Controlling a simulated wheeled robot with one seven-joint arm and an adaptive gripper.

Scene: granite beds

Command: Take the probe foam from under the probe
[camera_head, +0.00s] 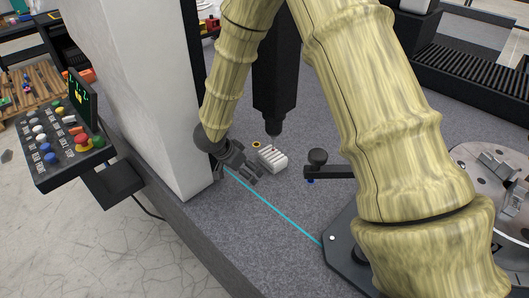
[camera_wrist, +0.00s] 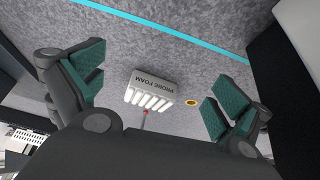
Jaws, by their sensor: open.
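The probe foam (camera_head: 273,158) is a small white ribbed block on the grey granite bed, below the dark probe column (camera_head: 274,75). In the wrist view the foam (camera_wrist: 151,88) shows its "PROBE FOAM" lettering, with a small red probe tip (camera_wrist: 145,112) by its ribbed side; I cannot tell whether they touch. My gripper (camera_head: 251,170) is left of the foam in the head view. In the wrist view my gripper (camera_wrist: 155,95) is open and empty, its green-padded fingers spread on either side of the foam, apart from it.
A yellow ring (camera_head: 256,144) lies on the bed beside the foam. A black-knobbed arm (camera_head: 317,157) stands to the right. A pale upright column (camera_head: 140,80) is close on the left. A cyan line (camera_head: 275,207) crosses the clear front area of the bed.

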